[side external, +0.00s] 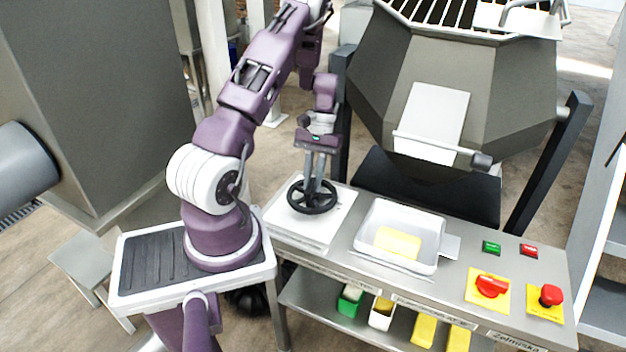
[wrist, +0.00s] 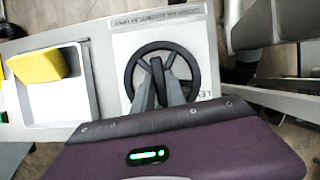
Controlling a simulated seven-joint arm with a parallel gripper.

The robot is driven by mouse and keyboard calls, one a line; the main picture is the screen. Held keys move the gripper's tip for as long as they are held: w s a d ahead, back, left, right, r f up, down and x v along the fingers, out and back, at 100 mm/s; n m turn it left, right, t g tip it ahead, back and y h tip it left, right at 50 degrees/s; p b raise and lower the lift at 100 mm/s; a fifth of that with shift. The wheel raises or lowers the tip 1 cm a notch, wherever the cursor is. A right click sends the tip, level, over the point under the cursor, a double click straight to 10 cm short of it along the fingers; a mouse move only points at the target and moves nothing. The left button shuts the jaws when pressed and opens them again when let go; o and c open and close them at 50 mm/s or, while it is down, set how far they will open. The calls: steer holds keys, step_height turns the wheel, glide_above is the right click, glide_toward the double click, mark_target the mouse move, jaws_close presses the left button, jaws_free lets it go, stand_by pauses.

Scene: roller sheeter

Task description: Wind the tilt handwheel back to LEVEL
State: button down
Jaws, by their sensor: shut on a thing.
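The black tilt handwheel (side external: 298,208) lies flat on a white plate (side external: 335,215) at the left end of the steel bench. In the wrist view the handwheel (wrist: 129,72) shows as a spoked rim with a dark upright handle or grip part (wrist: 157,72). My gripper (side external: 316,182) reaches down from above onto the wheel. In the wrist view my gripper (wrist: 160,92) has its grey fingers on both sides of that dark part, shut on it. Printed letters "LE" (wrist: 203,95) show on the plate, the rest hidden by my gripper. I cannot read the tilt position.
A white tray (side external: 368,228) with a yellow block (side external: 398,243) stands right of the wheel. Green (side external: 491,248) and red (side external: 529,251) buttons, a red rotary switch (side external: 490,286) and a red knob (side external: 550,296) sit farther right. A large steel hopper (side external: 500,90) stands behind the bench.

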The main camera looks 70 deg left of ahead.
steer(key=shift+n, duration=0.3)
steer(key=n+t, duration=0.1)
steer(key=n, duration=0.2)
steer(key=shift+s+a+h, duration=0.1)
steer(key=shift+h, duration=0.2)
steer(key=n+t, duration=0.1)
steer(key=n, duration=0.2)
steer(key=shift+n+t, duration=0.3)
steer(key=n, duration=0.2)
steer(key=n+t, duration=0.1)
steer(key=n, duration=0.1)
steer(key=n+t, duration=0.1)
steer(key=n, duration=0.1)
steer(key=shift+s, duration=0.25)
steer(key=shift+n, duration=0.4)
steer(key=c, duration=1.4)
jaws_free()
steer(key=shift+t, duration=0.3)
steer(key=shift+o, duration=0.2)
steer(key=v, duration=0.7)
